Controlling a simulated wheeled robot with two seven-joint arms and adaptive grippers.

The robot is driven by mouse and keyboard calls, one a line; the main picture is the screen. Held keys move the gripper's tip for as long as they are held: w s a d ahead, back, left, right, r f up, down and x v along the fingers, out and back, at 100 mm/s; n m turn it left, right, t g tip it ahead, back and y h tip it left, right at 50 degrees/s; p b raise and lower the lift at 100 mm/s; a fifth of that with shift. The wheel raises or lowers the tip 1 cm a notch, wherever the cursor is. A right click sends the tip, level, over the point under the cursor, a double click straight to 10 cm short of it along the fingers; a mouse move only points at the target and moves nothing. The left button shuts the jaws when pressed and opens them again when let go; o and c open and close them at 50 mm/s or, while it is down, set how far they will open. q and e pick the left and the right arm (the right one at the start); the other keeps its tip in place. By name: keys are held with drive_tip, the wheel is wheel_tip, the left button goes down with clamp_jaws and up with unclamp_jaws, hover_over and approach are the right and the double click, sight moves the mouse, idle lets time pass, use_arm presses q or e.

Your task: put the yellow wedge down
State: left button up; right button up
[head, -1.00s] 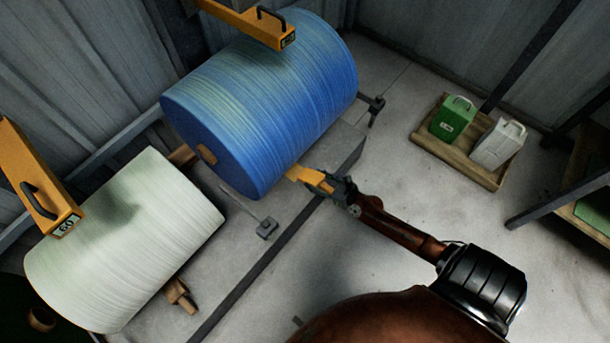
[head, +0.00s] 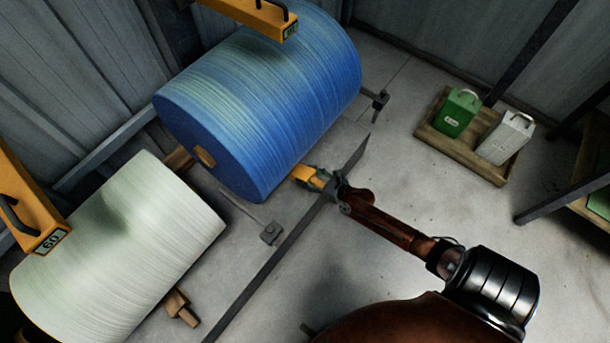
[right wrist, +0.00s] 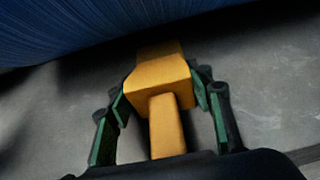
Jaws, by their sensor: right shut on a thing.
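The yellow wedge (head: 304,172) is beside the lower right side of the big blue roll (head: 262,110), over the grey slab. My right gripper (head: 322,182) is shut on it. In the right wrist view the wedge (right wrist: 160,82) sits between the two green-padded fingers, its handle (right wrist: 166,125) pointing back toward the palm. I cannot tell whether the wedge touches the slab or the roll. My left gripper does not show.
A pale roll (head: 120,250) lies at lower left. Orange blocks with handles (head: 30,205) hang at the left and top (head: 255,15). A wooden tray (head: 455,148) with a green can (head: 457,113) and a white can (head: 505,138) stands right.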

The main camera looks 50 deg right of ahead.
drive_tip(key=shift+r, duration=0.15)
drive_tip(key=shift+f, duration=0.3)
drive_tip(key=o, duration=1.5)
drive_tip(key=shift+r, duration=0.15)
